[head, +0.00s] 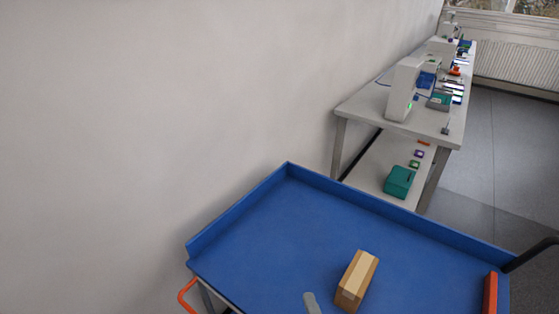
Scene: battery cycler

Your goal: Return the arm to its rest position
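My gripper is not in the head view, so its fingers and anything in them are hidden. A grey rounded piece (312,303) pokes up at the bottom edge; I cannot tell whether it is part of my arm. A blue tray-topped cart (262,225) stands in front of me, low in the view. A light wooden block with brown sides (357,279) lies on it, right of the grey piece.
An orange bar (490,293) stands at the cart's right end, and a dark curved bar (532,254) enters at the right edge. A long bench (420,124) with devices runs behind. A teal box (399,182) sits on its lower shelf. The cart's left part is bare.

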